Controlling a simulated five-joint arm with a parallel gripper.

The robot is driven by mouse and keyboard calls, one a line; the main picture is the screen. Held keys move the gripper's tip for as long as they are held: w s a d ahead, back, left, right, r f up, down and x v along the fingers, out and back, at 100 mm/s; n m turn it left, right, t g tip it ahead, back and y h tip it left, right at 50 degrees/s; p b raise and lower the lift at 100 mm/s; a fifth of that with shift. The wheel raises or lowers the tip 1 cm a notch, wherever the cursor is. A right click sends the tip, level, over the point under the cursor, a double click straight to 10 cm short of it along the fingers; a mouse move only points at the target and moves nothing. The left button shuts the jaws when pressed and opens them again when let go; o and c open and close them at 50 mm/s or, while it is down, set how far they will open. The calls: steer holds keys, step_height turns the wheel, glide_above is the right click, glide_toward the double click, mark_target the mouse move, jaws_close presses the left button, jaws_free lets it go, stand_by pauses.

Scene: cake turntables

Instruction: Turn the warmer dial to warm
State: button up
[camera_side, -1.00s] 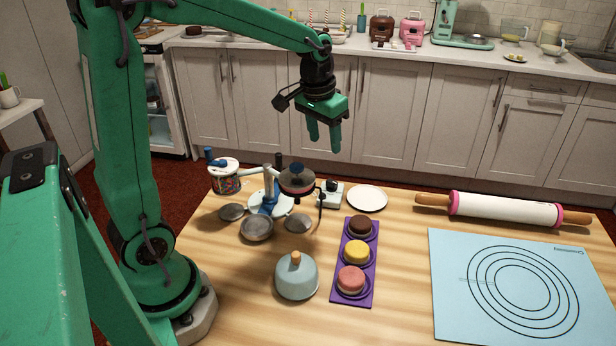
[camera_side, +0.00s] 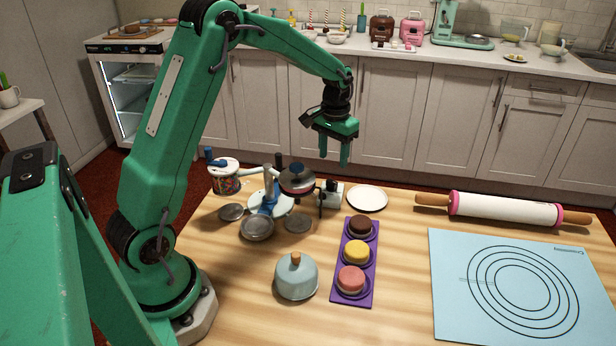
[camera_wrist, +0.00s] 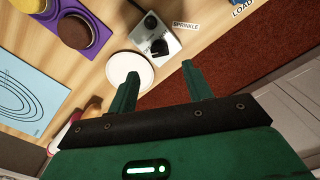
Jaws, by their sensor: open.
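The warmer is a small pale box with a black dial (camera_side: 332,185), at the back of the wooden table. In the wrist view the warmer (camera_wrist: 171,46) lies beyond my fingertips, with black knob-like parts on it. The direction the dial points is too small to read. My gripper (camera_side: 335,160) is open and empty, fingers pointing down, above and slightly behind the warmer in the side view. In the wrist view my gripper (camera_wrist: 160,73) shows two spread green fingers with nothing between them.
A white plate (camera_side: 367,198) is right of the warmer. A turntable stand with a dark round pan (camera_side: 297,180) is close on its left. A purple tray (camera_side: 341,275) with three cakes, a grey-blue dome (camera_side: 296,277) and a rolling pin (camera_side: 505,210) are around. A "SPRINKLE" label (camera_wrist: 186,25) is near the warmer.

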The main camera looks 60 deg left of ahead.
mark_target(332, 181)
steer(key=shift+f, duration=3.9)
steer(key=c, duration=1)
